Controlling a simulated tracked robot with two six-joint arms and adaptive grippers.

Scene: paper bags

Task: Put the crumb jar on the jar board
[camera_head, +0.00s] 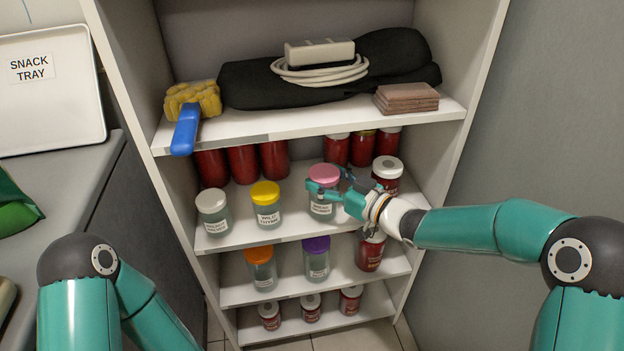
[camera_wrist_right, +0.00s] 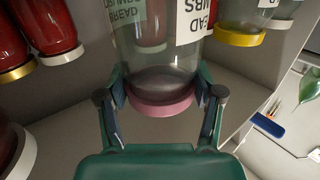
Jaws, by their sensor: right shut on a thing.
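The crumb jar is a clear jar with a pink lid (camera_head: 323,172) and a white label, on or just over the middle shelf in the head view; I cannot tell if it touches the shelf. My right gripper (camera_head: 332,184) reaches in from the right and is shut on the jar near its lid. In the right wrist view the jar (camera_wrist_right: 158,55) appears upside down between the fingers (camera_wrist_right: 160,98), its label partly reading "AD" and "MBS". My left arm shows at lower left, its gripper out of view. I cannot make out a jar board.
A yellow-lidded jar (camera_head: 267,207) and a white-lidded jar (camera_head: 214,212) stand left of the crumb jar. Red jars (camera_head: 243,164) stand behind. Orange-lidded (camera_head: 261,268) and purple-lidded (camera_head: 317,258) jars stand below. A snack tray (camera_head: 60,115) leans on the left counter (camera_head: 62,182).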

